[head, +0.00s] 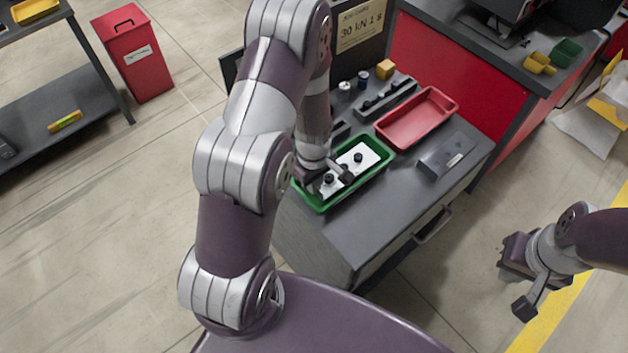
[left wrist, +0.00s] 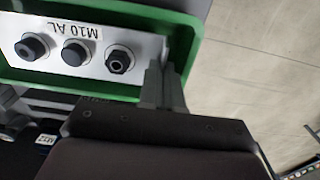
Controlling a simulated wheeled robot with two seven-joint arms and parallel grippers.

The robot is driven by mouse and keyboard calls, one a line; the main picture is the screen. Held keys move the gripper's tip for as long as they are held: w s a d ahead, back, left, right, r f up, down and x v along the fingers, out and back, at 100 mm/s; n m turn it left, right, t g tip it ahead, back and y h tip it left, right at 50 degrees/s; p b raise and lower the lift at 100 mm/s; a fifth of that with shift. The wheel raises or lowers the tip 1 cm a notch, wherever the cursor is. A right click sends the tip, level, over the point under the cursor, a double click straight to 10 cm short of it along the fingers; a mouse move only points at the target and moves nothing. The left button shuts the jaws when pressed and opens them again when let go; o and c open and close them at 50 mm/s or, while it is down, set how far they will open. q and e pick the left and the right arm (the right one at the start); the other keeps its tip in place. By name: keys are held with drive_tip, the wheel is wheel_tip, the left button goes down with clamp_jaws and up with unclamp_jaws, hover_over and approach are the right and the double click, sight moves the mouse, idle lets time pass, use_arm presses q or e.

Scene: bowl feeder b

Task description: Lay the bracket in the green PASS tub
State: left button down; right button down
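The bracket is a white plate (head: 366,157) with black round fittings, lying inside the green tub (head: 326,206) on the grey bench. In the left wrist view the bracket (left wrist: 95,62) shows a label reading M10 AL and three black fittings, with the green tub's rim (left wrist: 190,45) around it. My right gripper (head: 517,279) is open and empty, off to the right above the floor.
A red tub (head: 418,119) sits behind the green one. A dark grey box (head: 446,157) stands at the bench's right, and a dark rack (head: 385,100) and yellow block (head: 385,69) at the back. The bench front is clear. A red bin (head: 136,58) stands at the left.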

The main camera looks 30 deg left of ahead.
use_arm(q)
drive_tip(key=shift+f, duration=0.1)
drive_tip(key=shift+f+b, duration=0.35)
drive_tip(key=shift+f, duration=0.15)
drive_tip(key=c, duration=1.6)
unclamp_jaws()
drive_tip(key=shift+r, duration=0.1)
drive_tip(key=shift+r+p, duration=0.3)
drive_tip(key=shift+r, duration=0.05)
wheel_tip(320, 180, up, 12)
drive_tip(key=s+d+r+m, duration=0.1)
drive_tip(key=s+m, duration=0.2)
drive_tip(key=m, duration=0.1)
drive_tip(key=s+d+r+m+t, duration=0.1)
drive_tip(key=s+d+r+m, duration=0.1)
drive_tip(key=m, duration=0.3)
drive_tip(key=s+d+r+m, duration=0.1)
drive_tip(key=s+d+m, duration=0.1)
drive_tip(key=s+m, duration=0.2)
drive_tip(key=shift+d+r+m, duration=0.15)
drive_tip(key=shift+d+m, duration=0.05)
drive_tip(key=shift+m, duration=0.1)
